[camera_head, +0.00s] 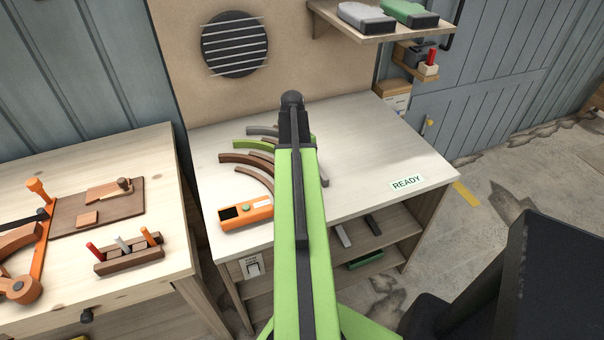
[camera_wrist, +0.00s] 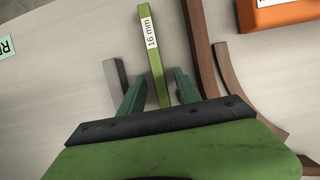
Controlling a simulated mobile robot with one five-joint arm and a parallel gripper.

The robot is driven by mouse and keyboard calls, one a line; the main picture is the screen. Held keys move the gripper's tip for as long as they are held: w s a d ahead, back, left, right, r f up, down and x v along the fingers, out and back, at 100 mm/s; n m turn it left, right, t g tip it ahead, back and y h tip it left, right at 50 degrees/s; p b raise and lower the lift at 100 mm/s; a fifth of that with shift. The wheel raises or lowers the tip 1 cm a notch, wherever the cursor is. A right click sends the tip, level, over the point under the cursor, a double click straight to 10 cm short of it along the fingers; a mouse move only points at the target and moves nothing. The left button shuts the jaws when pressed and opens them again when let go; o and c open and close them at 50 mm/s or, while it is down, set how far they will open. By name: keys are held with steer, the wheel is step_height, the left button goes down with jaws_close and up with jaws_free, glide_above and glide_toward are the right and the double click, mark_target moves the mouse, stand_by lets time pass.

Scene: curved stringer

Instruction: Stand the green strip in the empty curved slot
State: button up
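The green strip (camera_wrist: 145,24) carries a white "16 mm" label in the wrist view. Its near end lies between my gripper's two fingers (camera_wrist: 159,92), which stand apart with a gap on each side. In the head view a curved green strip (camera_head: 258,143) shows left of my arm, which covers the rest of it and my gripper's fingers. Brown curved strips (camera_head: 245,160) lie beside it; in the wrist view they (camera_wrist: 200,50) are to the right, with a narrow curved gap between two of them. I cannot tell whether that gap is the empty slot.
A grey curved strip (camera_head: 323,170) lies close by, also left of the green strip in the wrist view (camera_wrist: 113,78). An orange device (camera_head: 246,213) stands at the bench's front left. The bench is clear around the READY label (camera_head: 407,182). A shelf (camera_head: 375,28) overhangs the back.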

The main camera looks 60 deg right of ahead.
steer(key=shift+r, duration=0.1)
steer(key=p+v, duration=1.6)
steer(key=v, duration=0.1)
steer(key=shift+d, duration=0.1)
